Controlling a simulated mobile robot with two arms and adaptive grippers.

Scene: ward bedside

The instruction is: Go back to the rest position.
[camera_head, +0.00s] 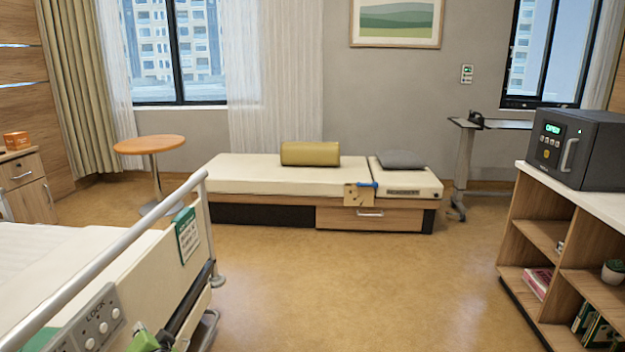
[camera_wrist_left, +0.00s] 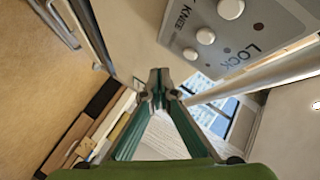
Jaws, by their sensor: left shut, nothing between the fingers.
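My left gripper (camera_head: 160,339) shows at the bottom left of the head view, beside the bed's side panel, and only a small part of it is in the picture. In the left wrist view the two green fingers of my left gripper (camera_wrist_left: 158,82) meet at their tips, with nothing between them. The bed's control panel (camera_wrist_left: 238,30) with round white buttons and the word LOCK is close by in that view. My right gripper is in neither view.
The bed (camera_head: 150,258) with its metal rail (camera_head: 110,258) fills the lower left. A bench (camera_head: 262,174) with cushions stands by the back wall, and a round table (camera_head: 149,144) is left of it. A shelf (camera_head: 545,205) carrying a dark box (camera_head: 585,150) stands right. The middle floor is clear.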

